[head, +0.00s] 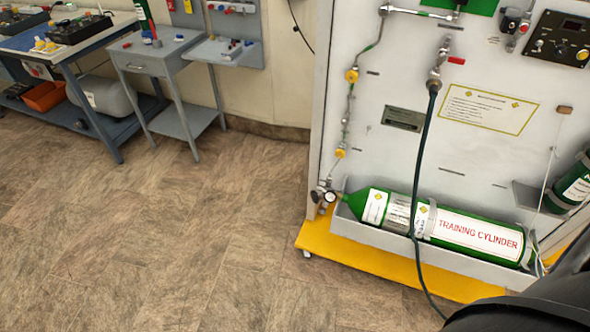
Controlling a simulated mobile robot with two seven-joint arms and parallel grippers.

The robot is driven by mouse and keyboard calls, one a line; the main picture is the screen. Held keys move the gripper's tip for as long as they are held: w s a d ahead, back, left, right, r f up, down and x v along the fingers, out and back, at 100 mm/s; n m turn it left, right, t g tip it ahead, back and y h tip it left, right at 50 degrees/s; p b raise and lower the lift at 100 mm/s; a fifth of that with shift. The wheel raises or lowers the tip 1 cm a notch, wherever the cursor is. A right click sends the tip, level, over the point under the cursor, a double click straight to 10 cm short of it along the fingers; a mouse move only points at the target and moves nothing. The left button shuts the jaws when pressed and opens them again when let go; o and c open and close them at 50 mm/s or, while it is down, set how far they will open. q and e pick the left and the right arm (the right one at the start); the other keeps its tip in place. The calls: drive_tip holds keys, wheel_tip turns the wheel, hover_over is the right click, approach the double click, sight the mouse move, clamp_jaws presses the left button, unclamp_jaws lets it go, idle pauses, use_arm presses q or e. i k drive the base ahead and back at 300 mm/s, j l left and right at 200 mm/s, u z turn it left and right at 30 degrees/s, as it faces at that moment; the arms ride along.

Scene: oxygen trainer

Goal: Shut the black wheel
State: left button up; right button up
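No black wheel can be made out for certain in the head view. A small dark round part (511,20) sits on a metal fitting near the top right of the white trainer panel (400,160); I cannot tell whether it is the wheel or how it is turned. A green training cylinder (470,232) lies in a grey tray low on the panel, with a small gauge (330,197) and fittings at its left end. Neither of my grippers is in view.
A black hose (418,160) hangs from a red-handled valve (441,58) across the cylinder to the floor. A yellow base (370,262) juts out below the panel. A blue workbench (85,45) and grey stand (160,58) are at upper left. The floor (150,240) at left is clear.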

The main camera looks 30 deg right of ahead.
sight(315, 195)
drive_tip(key=i, duration=2)
drive_tip(key=i+z, duration=0.35)
drive_tip(key=i+j+z, duration=0.15)
drive_tip(key=z, duration=0.2)
drive_tip(key=i+j+z, duration=0.35)
drive_tip(key=l+z, duration=0.1)
drive_tip(key=z, duration=2.85)
